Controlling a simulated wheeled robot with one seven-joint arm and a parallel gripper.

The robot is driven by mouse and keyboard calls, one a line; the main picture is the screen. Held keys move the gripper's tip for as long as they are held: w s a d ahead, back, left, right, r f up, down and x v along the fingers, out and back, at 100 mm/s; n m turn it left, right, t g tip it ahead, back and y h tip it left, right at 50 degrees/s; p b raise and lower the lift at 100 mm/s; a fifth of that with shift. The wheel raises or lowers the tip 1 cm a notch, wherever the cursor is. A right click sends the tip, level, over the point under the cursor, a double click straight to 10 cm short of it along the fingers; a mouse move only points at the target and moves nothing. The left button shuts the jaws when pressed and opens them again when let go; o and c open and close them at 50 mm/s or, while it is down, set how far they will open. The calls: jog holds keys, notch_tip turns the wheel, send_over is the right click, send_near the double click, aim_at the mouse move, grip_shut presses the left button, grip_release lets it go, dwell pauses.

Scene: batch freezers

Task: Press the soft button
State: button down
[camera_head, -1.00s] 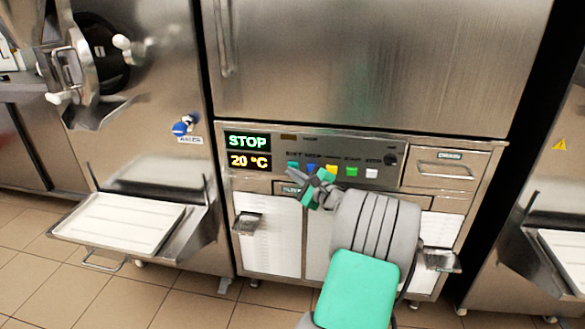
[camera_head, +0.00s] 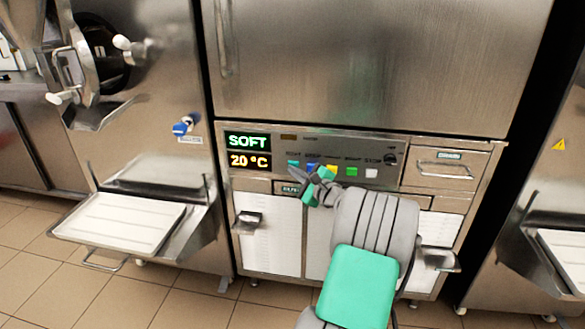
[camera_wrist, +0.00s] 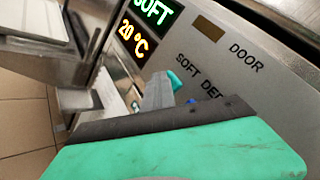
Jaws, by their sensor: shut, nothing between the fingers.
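The soft button (camera_head: 293,164) is a small teal button at the left end of the button row, under the "SOFT" label. In the wrist view it (camera_wrist: 175,80) shows just beside the grey fingertip. My gripper (camera_head: 295,174) is shut and empty, its tip at or just below the button; I cannot tell whether they touch. The display (camera_head: 247,141) above left of the button reads "SOFT" in green, with "20 °C" in yellow below; it also shows in the wrist view (camera_wrist: 152,12). A blue button (camera_wrist: 191,101) is partly hidden behind the gripper.
Yellow (camera_head: 331,169), green (camera_head: 351,172) and white (camera_head: 371,173) buttons continue the row to the right. A dark knob (camera_head: 390,159) is beyond them. A handle (camera_head: 248,222) juts out below left. A machine with a white tray (camera_head: 125,224) stands left.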

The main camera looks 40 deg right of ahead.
jog(key=shift+s+a+p, duration=0.4)
jog(key=shift+s+a, duration=0.2)
jog(key=shift+a, duration=0.1)
jog(key=shift+s+a+p, duration=0.45)
jog(key=shift+s+a, duration=0.3)
jog(key=shift+a, duration=0.25)
jog(key=shift+s+a+p, duration=0.45)
jog(key=shift+s+a, duration=0.3)
jog(key=shift+a, duration=0.25)
